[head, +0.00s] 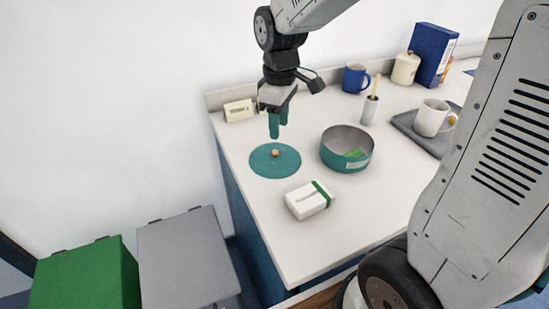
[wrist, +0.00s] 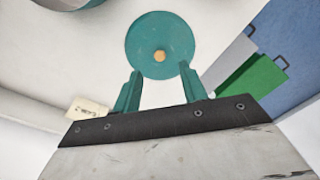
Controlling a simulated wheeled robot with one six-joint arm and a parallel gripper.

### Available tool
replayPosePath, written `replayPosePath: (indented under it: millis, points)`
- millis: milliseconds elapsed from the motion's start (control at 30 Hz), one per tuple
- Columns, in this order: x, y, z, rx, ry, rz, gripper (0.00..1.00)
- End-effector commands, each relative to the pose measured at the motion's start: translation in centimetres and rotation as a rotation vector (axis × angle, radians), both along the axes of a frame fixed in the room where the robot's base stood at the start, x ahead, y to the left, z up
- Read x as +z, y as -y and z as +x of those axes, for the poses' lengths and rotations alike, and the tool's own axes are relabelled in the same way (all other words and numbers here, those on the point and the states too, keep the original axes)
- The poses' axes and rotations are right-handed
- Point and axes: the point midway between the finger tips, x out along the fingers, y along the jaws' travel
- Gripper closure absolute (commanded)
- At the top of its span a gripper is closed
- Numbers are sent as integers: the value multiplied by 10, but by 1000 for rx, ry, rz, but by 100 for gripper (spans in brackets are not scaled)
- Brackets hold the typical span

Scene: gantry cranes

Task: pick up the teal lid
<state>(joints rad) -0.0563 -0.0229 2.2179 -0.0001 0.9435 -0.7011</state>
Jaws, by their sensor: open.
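The teal lid (head: 262,163) is a flat disc with a small orange-brown knob (head: 275,153) in its middle. It lies on the white counter near the left edge. In the wrist view the lid (wrist: 150,40) shows beyond my fingertips. My gripper (head: 278,128) points down above the lid's far side, open and empty, with teal fingers. In the wrist view its fingers (wrist: 160,74) stand apart with the knob roughly between them but farther out. A teal bowl (head: 335,160) with a grey inside stands right of the lid, holding something green.
A white box with a green band (head: 308,200) lies in front of the bowl. A small sign (head: 239,110) stands behind left. A blue mug (head: 355,78), a white mug on a grey tray (head: 405,123) and other items stand farther right. Green and grey bins (head: 188,260) are below left.

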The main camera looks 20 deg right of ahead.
Motion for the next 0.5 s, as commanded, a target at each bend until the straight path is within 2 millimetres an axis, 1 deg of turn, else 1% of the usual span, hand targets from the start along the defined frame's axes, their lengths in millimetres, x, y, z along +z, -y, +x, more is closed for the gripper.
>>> replayPosePath:
  millis: [100, 367, 500]
  points:
    - [-9, -2, 7, 25, -5, -1, 58]
    - [-38, -4, 8, 30, -6, 0, 58]
    - [-59, -6, 9, 30, -7, 0, 58]
